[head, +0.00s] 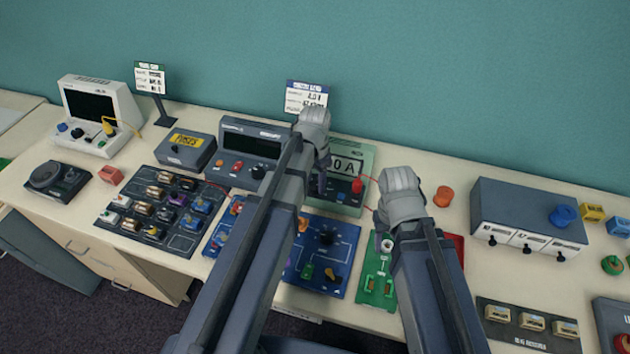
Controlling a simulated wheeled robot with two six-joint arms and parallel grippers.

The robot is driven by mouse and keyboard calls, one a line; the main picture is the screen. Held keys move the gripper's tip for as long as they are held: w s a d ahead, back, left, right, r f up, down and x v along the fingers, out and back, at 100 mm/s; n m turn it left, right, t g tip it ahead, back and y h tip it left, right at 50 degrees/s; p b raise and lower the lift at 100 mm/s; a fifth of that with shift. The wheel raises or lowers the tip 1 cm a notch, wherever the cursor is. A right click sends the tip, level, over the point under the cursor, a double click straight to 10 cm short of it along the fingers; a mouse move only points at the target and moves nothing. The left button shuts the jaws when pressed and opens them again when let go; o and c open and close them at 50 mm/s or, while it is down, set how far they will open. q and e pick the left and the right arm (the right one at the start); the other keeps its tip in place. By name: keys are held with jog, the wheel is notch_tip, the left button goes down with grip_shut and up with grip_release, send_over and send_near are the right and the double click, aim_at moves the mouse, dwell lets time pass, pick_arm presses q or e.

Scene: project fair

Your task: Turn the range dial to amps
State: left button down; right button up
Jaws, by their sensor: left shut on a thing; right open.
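The pale green meter (366,155) stands at the back middle of the table, its display (348,166) partly covered and ending in "0 A". A red plug (357,185) sits at its lower right. My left gripper (320,182) reaches down over the left part of the meter's face and is shut on what appears to be the range dial. The dial is hidden behind the fingers and arm, so its pointer cannot be read. My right gripper (381,220) is open, in front and to the right of the meter, above the green board (378,285).
A grey bench unit (252,141) stands left of the meter, and blue boards (326,258) lie in front. A component tray (165,208) is further left. A grey box with a blue knob (524,215) stands right, beside an orange cap (443,196). Thin red leads run near the meter.

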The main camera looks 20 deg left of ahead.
aim_at(315, 185)
pick_arm(q)
jog(key=shift+c, duration=1.7)
grip_release()
jog(key=shift+r, duration=0.1)
notch_tip(315, 185, up, 8)
jog(key=p, duration=0.8)
pick_arm(e)
notch_tip(315, 185, up, 8)
pick_arm(q)
jog(key=shift+f, duration=0.2)
pick_arm(e)
jog(key=shift+f, duration=0.15)
